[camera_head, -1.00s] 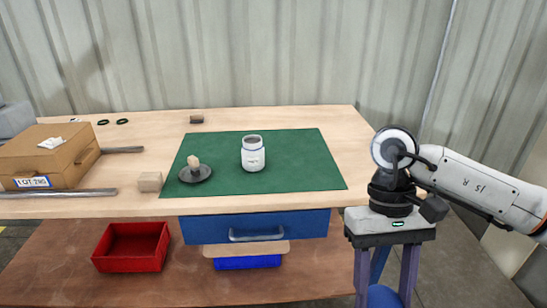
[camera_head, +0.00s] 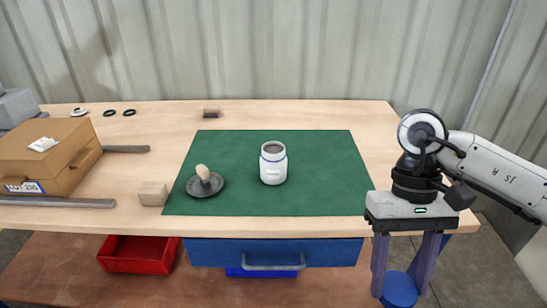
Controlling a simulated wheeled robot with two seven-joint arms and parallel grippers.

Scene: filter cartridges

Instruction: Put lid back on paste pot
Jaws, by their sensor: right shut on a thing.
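The white paste pot (camera_head: 273,168) with blue bands stands upright on the green mat (camera_head: 320,185), its top uncovered and its inside grey. My right gripper (camera_head: 403,285) points down in front of the table's right front edge, to the right of and apart from the pot. It is shut on a round blue thing (camera_head: 401,291) low between its fingers, which looks like the pot's lid; the fingers partly hide it. My left gripper is not in view.
A dark round dish (camera_head: 206,189) with a beige rounded piece lies left of the pot, beside a beige block (camera_head: 153,194). A cardboard box (camera_head: 48,153) and grey bars are at left. A blue drawer (camera_head: 220,251) and a red bin (camera_head: 137,257) are below. The mat right of the pot is clear.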

